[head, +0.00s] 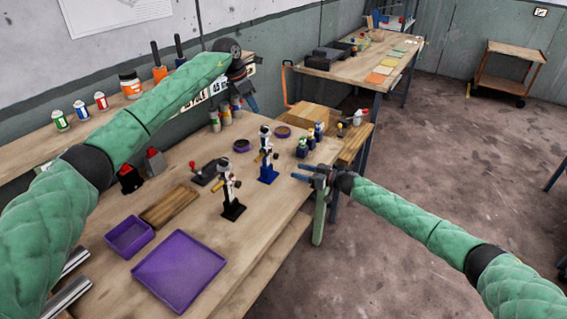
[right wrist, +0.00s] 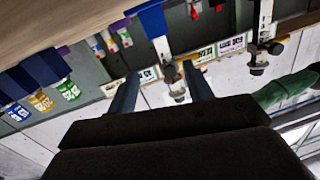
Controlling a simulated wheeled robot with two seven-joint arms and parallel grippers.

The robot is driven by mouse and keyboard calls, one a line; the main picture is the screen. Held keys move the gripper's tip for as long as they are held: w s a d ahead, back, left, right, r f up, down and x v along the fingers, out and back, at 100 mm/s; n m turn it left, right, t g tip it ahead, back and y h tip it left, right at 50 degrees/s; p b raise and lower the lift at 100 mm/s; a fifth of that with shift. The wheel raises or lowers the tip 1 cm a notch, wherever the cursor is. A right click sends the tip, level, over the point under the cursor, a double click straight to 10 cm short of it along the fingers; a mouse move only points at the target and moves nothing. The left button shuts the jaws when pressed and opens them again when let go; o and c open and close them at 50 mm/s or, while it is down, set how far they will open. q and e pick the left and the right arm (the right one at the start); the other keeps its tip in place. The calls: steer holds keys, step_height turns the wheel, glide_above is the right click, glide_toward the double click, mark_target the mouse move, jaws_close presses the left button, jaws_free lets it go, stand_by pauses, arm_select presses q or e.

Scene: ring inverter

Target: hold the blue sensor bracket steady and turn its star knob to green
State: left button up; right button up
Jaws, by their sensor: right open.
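The blue sensor bracket (head: 267,172) stands upright on the workbench, with a blue base, a pale post and a dark top. In the right wrist view, which is upside down, its blue base (right wrist: 154,22) and pale post show beyond my fingers. The star knob and its colour setting are too small to tell. My right gripper (head: 302,172) is open and empty, just right of the bracket and apart from it; its fingers also show in the right wrist view (right wrist: 162,90). My left gripper (head: 249,101) is raised behind the bracket, over the bench's back; its jaw state is unclear.
A similar black-based bracket (head: 232,209) stands left and nearer.

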steer(key=t, duration=0.1)
glide_toward(268, 157)
steer(key=x, duration=0.3)
steer(key=shift+x, duration=3.95)
steer(key=shift+r, duration=0.1)
